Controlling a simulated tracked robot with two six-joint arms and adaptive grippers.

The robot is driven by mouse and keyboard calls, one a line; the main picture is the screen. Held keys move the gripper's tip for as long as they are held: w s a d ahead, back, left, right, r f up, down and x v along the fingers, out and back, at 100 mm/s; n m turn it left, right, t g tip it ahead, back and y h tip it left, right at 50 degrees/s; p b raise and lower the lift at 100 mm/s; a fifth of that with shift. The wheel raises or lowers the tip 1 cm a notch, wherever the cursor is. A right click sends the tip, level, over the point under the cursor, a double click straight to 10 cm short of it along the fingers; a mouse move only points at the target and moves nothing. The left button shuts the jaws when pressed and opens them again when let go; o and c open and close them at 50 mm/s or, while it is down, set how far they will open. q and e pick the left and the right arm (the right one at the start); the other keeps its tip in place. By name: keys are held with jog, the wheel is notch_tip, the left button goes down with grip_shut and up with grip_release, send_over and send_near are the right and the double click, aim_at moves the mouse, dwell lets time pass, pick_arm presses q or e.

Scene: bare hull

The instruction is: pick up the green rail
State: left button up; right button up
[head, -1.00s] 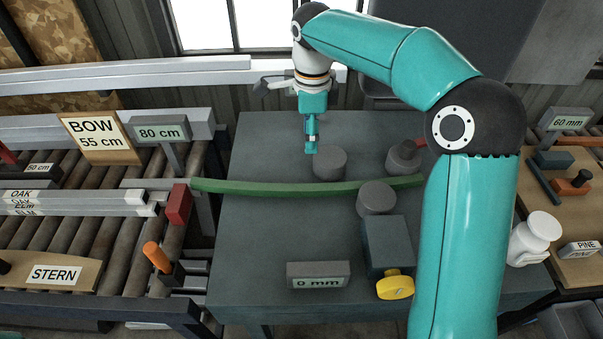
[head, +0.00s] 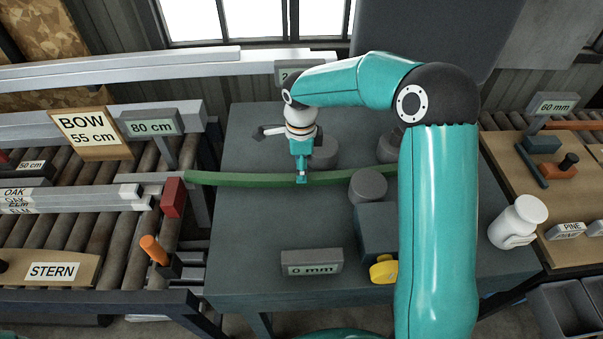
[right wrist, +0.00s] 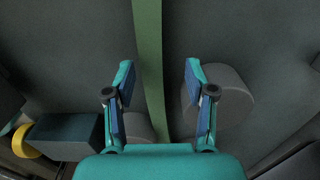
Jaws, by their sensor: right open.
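The green rail (head: 236,180) is a long, slightly curved strip lying across the grey table, its left end by a red block and its right part hidden behind my right arm. My right gripper (head: 302,178) points down over the middle of the rail. In the right wrist view the rail (right wrist: 149,60) runs between the two spread fingers of the right gripper (right wrist: 158,95), nearer the left finger. The fingers are open and do not appear to touch it. My left gripper is not in view.
Grey round posts (head: 368,187) stand beside the rail on the table (head: 240,245). A dark block with a yellow knob (head: 384,270) and a "0 mm" sign (head: 312,262) are nearer the front.

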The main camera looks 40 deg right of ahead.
jog(key=shift+f, duration=1.35)
grip_shut()
